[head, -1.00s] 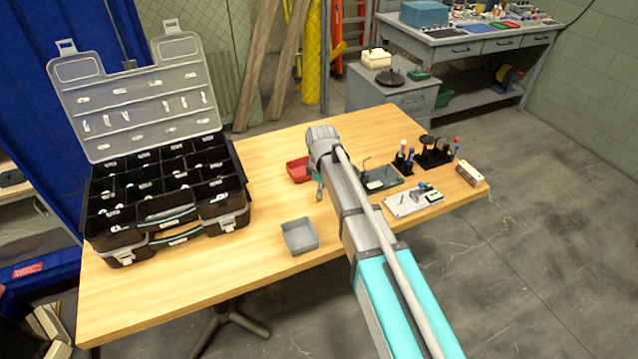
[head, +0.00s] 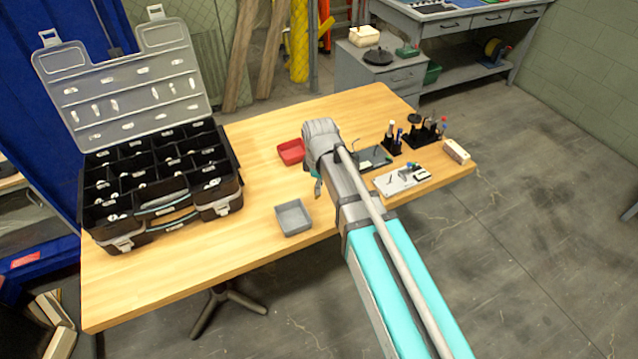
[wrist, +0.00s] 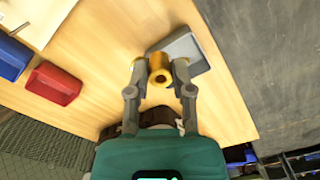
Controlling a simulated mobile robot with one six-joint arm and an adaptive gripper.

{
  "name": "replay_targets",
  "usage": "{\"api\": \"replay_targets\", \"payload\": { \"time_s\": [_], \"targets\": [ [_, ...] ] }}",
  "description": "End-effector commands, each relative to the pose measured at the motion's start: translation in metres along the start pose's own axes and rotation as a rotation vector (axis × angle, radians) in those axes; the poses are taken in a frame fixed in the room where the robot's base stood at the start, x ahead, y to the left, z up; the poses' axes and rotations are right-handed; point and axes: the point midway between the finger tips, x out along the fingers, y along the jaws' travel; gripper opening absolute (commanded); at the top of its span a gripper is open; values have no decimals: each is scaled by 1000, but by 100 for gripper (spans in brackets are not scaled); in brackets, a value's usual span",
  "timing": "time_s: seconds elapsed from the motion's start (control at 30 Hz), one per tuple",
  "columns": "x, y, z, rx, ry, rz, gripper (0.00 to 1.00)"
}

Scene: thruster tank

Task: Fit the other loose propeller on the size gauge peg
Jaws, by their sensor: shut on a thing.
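In the wrist view my gripper (wrist: 160,75) is shut on a small brass-coloured piece with a round hub and a hole in its end, which I take for the loose propeller (wrist: 160,70). It is held over or beside the grey tray (wrist: 201,39); the height gap is unclear. In the head view my gripper (head: 318,188) is mostly hidden by my arm, above the table between the red and grey trays. A white board with small fittings (head: 403,180) lies at the table's right; I cannot tell whether the size gauge peg is on it.
A red tray (head: 291,152) lies behind my gripper, and a blue tray (wrist: 12,60) shows beside it in the wrist view. An open black organizer case (head: 160,190) fills the table's left. Tool holders (head: 425,135) stand at the right. The front left tabletop is clear.

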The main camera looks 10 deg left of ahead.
Motion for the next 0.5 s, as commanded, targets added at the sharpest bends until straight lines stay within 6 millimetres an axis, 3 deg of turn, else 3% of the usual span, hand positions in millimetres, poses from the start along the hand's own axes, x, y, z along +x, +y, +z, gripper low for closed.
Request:
{"api": "replay_targets", "payload": {
  "time_s": [0.5],
  "targets": [
    [0, 7, 5, 30, 0, -2, 0]
  ]
}}
